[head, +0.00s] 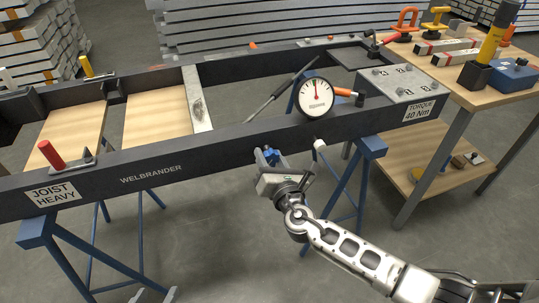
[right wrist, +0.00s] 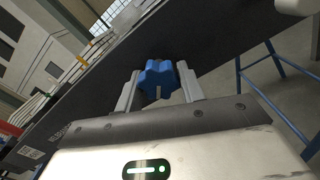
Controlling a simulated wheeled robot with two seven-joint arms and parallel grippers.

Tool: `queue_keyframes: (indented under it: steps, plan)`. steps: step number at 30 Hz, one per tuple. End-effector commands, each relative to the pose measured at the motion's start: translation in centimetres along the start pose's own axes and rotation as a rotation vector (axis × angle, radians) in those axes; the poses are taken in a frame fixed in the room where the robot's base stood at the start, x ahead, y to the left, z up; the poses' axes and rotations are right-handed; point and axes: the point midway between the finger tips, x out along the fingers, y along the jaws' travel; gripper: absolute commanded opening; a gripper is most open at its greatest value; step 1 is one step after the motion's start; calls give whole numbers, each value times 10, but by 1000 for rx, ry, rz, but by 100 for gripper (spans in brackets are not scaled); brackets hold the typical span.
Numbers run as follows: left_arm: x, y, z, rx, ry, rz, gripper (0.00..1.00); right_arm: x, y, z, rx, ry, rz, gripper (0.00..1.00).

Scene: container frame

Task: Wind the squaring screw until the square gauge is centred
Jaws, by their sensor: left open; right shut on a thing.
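The square gauge (head: 316,96) is a round white dial on the near rail of the dark frame (head: 225,138). Its needle stands close to upright, near a small coloured mark at the top. The picture is too small to read it exactly. The squaring screw's blue lobed knob (head: 270,156) sits low on the outer face of the near rail, left of and below the gauge. My right gripper (head: 266,160) is shut on the knob. In the right wrist view the blue knob (right wrist: 158,79) sits between the two fingers. My left gripper is in neither view.
A red-handled clamp (head: 51,154) stands on the left end of the frame. A corner plate (head: 402,84) and a hammer (head: 347,92) are at the right. Blue trestles (head: 367,150) support the frame. A wooden bench (head: 468,97) with tools stands further right.

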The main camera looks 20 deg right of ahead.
Motion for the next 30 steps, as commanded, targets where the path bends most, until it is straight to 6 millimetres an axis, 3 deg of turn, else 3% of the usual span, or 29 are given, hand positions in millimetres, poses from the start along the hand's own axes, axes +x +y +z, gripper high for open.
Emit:
queue_keyframes:
  steps: [10,26,27,28,30]
  plan:
    - [-2,0,-3,-4,-3,-1,47,0,-1,-1,-133,3,1,16]
    - [-1,0,-2,-4,-4,-3,47,0,-1,-1,-150,3,1,16]
    - [-1,-1,-2,-3,-4,-3,47,0,-1,-1,-150,3,1,50]
    - [-1,0,-2,-3,-4,-3,47,0,-1,-1,-150,3,1,58]
    - [-1,0,-2,-3,-4,-3,47,0,-1,-1,-150,2,1,60]
